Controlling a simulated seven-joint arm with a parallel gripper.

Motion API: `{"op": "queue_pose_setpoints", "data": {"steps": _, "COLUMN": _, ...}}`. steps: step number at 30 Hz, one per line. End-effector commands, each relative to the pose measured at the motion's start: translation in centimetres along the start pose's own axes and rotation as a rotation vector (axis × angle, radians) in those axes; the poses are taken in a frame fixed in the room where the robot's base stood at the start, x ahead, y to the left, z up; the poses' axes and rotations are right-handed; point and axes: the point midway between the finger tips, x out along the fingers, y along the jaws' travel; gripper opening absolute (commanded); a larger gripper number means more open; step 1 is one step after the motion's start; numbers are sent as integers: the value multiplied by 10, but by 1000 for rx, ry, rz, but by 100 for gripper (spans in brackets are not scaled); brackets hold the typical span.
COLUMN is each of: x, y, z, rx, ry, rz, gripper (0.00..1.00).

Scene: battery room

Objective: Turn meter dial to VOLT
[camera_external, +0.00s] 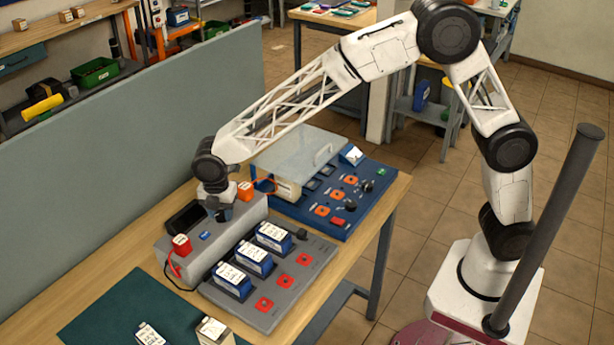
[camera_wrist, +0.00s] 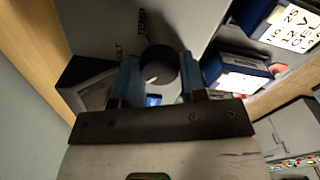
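The meter dial (camera_wrist: 160,69) is a dark round knob with a white mark, seen in the wrist view. The mark points toward the lower left. A partly hidden VOLT label (camera_wrist: 119,53) lies to its left and a TEMP label (camera_wrist: 142,22) lies above it. My gripper (camera_wrist: 160,82) has one blue finger on each side of the dial. I cannot tell whether the fingers touch it. In the external view my gripper (camera_external: 221,211) points down over the grey meter box (camera_external: 254,208), and the dial is hidden by it.
A dark screen (camera_external: 186,217) and a red terminal block (camera_external: 181,244) with a cable are on the box's left. A grey battery panel (camera_external: 314,251) stands in front. A blue panel (camera_external: 350,222) with a clear cover is to the right. A grey partition (camera_external: 120,145) runs behind.

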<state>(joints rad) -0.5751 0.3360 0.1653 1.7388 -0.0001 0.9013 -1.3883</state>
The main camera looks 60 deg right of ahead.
Motion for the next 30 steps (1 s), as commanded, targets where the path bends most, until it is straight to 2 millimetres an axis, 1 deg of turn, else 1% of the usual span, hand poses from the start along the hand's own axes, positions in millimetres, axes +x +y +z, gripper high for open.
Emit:
{"op": "queue_pose_setpoints", "data": {"steps": 8, "x": 0, "y": 0, "z": 0, "rx": 24, "ry": 0, "rz": 0, "gripper": 15}}
{"op": "queue_pose_setpoints", "data": {"steps": 14, "x": 0, "y": 0, "z": 0, "rx": 96, "ry": 0, "rz": 0, "gripper": 15}}
{"op": "queue_pose_setpoints", "data": {"steps": 20, "x": 0, "y": 0, "z": 0, "rx": 227, "ry": 0, "rz": -1, "gripper": 15}}
{"op": "queue_pose_setpoints", "data": {"steps": 30, "x": 0, "y": 0, "z": 0, "rx": 536, "ry": 0, "rz": 0, "gripper": 15}}
